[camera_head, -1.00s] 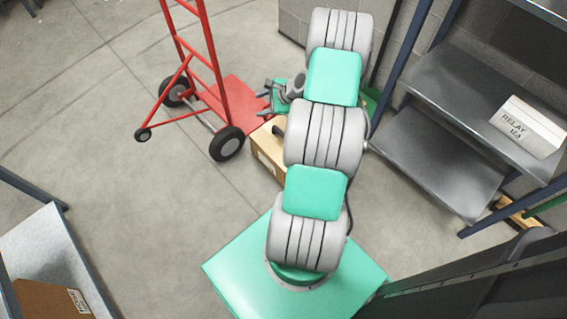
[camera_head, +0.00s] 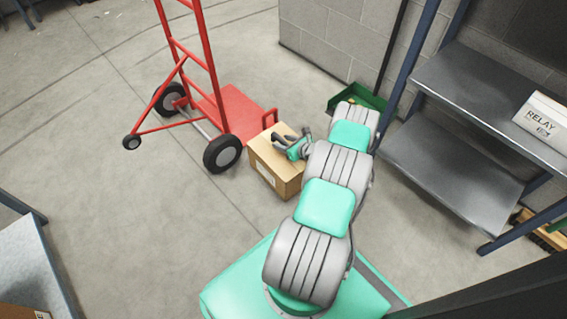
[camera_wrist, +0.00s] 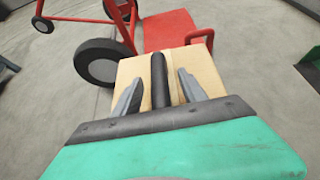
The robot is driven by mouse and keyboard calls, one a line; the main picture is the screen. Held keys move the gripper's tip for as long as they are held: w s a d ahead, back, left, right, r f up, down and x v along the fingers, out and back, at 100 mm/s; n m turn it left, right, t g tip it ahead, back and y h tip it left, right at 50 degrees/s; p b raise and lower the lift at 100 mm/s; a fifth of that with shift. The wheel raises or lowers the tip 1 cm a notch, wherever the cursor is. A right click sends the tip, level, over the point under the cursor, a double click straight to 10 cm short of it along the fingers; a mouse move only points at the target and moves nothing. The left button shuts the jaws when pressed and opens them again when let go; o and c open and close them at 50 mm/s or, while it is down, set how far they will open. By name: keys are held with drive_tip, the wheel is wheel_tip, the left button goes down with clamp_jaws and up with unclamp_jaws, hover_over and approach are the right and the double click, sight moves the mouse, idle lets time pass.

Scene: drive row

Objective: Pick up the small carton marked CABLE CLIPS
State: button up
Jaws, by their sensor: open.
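A brown cardboard carton (camera_head: 276,162) stands on the floor beside the red hand truck. It has a pale label on its near left side, too small to read, so I cannot tell whether it is the CABLE CLIPS carton. My gripper (camera_head: 281,136) is above the carton's top. In the wrist view the carton's top (camera_wrist: 203,66) lies beyond and beneath my gripper (camera_wrist: 158,85), whose two fingers are spread apart with nothing seen between them but a dark bar. I cannot tell how far the fingertips are from the carton.
A red hand truck (camera_head: 232,108) with black wheels stands just left of the carton. A metal shelf unit (camera_head: 450,160) at right holds a white box marked RELAY (camera_head: 543,118). A green tray (camera_head: 352,98) lies by the block wall. Open floor (camera_head: 150,220) extends at left.

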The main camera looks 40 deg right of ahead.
drive_tip(key=shift+c, duration=0.5)
clamp_jaws()
idle(0.7)
drive_tip(key=shift+r, duration=0.2)
